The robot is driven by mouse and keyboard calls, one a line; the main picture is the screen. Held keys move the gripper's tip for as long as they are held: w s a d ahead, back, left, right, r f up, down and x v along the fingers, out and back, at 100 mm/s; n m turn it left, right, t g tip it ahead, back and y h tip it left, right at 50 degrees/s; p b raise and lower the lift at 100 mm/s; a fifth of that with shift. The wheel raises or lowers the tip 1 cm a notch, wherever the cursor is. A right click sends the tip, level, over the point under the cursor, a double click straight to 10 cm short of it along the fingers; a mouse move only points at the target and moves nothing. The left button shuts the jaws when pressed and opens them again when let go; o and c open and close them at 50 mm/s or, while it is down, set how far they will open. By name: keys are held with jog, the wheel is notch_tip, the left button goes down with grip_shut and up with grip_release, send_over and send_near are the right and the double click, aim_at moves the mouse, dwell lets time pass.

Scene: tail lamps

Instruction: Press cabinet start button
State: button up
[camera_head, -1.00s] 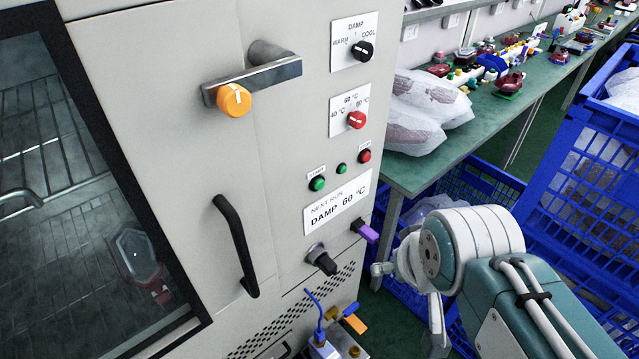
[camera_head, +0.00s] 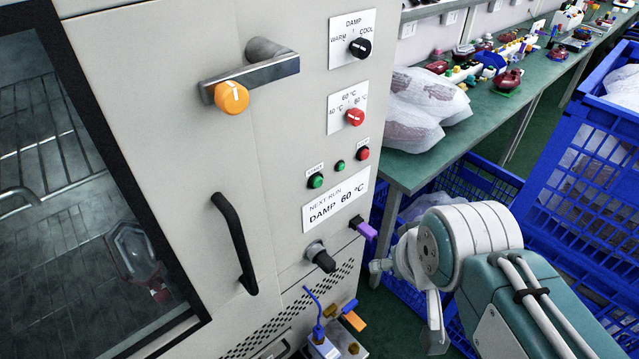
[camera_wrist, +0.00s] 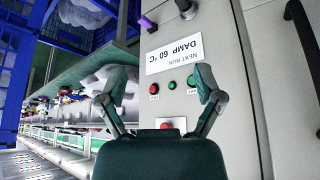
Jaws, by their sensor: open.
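The cabinet (camera_head: 285,130) has a row of buttons on its front panel. The larger green start button (camera_head: 316,181) is at the left of the row, under a small label. A small green light or button (camera_head: 340,166) and a red button (camera_head: 362,154) are to its right. In the wrist view the panel is upside down, and the start button (camera_wrist: 192,80) is at the right of the row, close beside the right fingertip in the picture. My gripper (camera_wrist: 160,84) is open and empty, its fingers spread in front of the panel. I cannot tell its distance from the panel.
Above the buttons are a red temperature knob (camera_head: 355,117) and a black damp knob (camera_head: 361,47). A "DAMP 60 °C" sign (camera_head: 337,200) is below. A purple-tipped piece (camera_head: 364,228) and black knob (camera_head: 321,257) stick out. A green workbench (camera_head: 440,160) and blue crates (camera_head: 575,170) are at right.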

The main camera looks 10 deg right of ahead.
grip_shut()
dwell(1.2)
